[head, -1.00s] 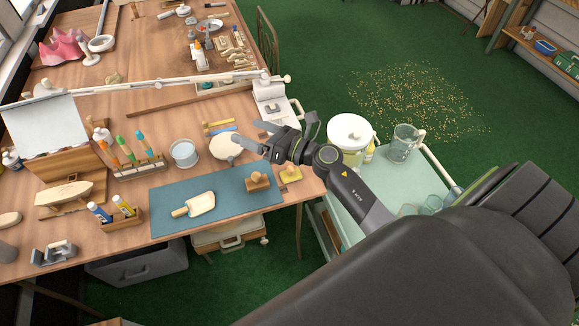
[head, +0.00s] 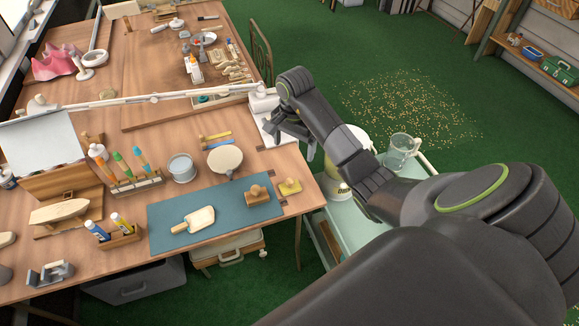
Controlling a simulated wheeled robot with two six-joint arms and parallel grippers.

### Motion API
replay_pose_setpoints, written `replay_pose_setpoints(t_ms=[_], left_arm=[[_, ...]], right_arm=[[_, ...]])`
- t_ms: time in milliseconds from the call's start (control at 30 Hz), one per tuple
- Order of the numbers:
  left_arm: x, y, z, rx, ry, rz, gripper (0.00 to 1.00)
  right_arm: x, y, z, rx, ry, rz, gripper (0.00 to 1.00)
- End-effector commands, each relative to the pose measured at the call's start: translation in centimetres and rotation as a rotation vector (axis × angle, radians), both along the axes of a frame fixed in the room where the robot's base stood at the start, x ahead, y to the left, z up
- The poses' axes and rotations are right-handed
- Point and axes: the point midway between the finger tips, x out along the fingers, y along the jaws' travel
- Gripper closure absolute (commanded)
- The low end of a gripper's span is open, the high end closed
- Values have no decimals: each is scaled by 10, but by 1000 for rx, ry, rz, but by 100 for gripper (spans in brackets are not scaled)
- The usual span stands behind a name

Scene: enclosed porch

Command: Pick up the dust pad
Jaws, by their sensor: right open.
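No thing here is plainly marked as the dust pad. A pale round pad-like piece (head: 225,158) lies on the wooden table near the blue mat, and a small yellow block (head: 290,187) sits by the table's right edge; I cannot tell which it is. A wooden block with a knob (head: 258,195) sits on the mat's right end. My right gripper (head: 284,132) is open and points down over the table's right edge, in front of a white device. It is right of the round piece and above the yellow block in the picture, apart from both. My left gripper is out of view.
The blue mat (head: 165,235) also holds a cream paddle-shaped piece (head: 194,220). A glass jug (head: 401,150) stands on a pale cart (head: 350,215) at right.

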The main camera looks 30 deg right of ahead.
Motion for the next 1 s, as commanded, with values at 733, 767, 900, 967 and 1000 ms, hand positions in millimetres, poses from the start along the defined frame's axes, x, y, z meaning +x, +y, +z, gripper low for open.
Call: replay_pose_setpoints(t_ms=[733, 767, 900, 967, 1000], left_arm=[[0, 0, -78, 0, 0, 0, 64], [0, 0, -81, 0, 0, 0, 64], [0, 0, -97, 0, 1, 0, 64], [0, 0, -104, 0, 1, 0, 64], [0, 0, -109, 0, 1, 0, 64]], right_arm=[[0, 1, -78, -1, 3, 0, 13], [0, 1, -82, -1, 3, 0, 13], [0, 1, -98, 0, 3, 0, 13], [0, 1, -104, 0, 3, 0, 13], [0, 1, -109, 0, 3, 0, 13]])
